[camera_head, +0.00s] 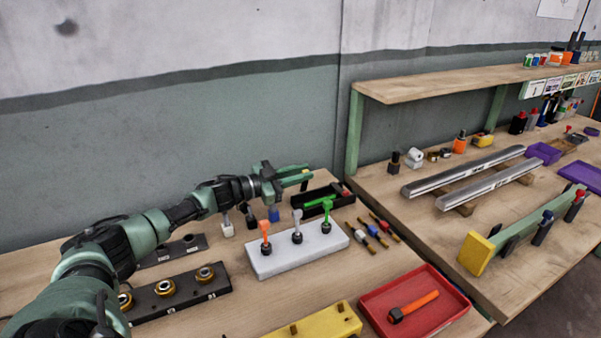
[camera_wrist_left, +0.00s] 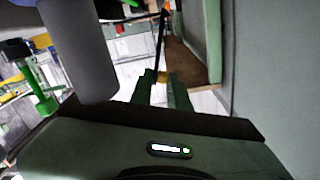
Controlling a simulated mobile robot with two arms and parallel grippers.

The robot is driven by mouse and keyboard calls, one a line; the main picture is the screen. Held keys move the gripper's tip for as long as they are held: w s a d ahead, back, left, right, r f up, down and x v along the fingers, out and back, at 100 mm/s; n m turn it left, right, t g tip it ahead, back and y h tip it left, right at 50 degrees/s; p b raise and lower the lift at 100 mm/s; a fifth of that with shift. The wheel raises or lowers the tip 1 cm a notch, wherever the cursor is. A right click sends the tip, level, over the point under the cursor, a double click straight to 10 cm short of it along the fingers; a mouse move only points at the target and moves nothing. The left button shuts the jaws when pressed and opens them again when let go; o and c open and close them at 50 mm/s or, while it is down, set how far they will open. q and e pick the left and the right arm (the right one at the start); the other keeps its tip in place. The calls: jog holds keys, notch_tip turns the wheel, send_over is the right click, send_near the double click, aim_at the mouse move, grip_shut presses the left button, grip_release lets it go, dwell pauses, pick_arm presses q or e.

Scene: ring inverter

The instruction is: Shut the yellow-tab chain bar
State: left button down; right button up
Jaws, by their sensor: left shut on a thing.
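My left gripper (camera_head: 298,175) is above the back of the near bench, beside the wall. In the left wrist view its fingers (camera_wrist_left: 163,88) are closed together on a small yellow tab (camera_wrist_left: 163,76). A thin dark strip (camera_wrist_left: 162,42) runs from the tab away from the fingers; I take it for the chain bar. In the head view the tab and strip cannot be made out behind the fingers. My right gripper is not in view.
Below the gripper are a black tray (camera_head: 341,200) and a white block (camera_head: 262,267) with orange, grey and green upright levers. A red tray (camera_head: 373,312) lies in front. The right bench holds metal rails (camera_head: 463,172) and a green bar with a yellow end (camera_head: 474,254).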

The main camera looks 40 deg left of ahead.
pick_arm(q)
jog(key=shift+r, duration=0.15)
jog(key=c, duration=1.4)
grip_release()
jog(key=shift+c, duration=0.2)
jog(key=b+v, duration=0.1)
jog(key=v, duration=0.6)
jog(key=shift+s+a, duration=0.25)
jog(key=shift+s, duration=0.1)
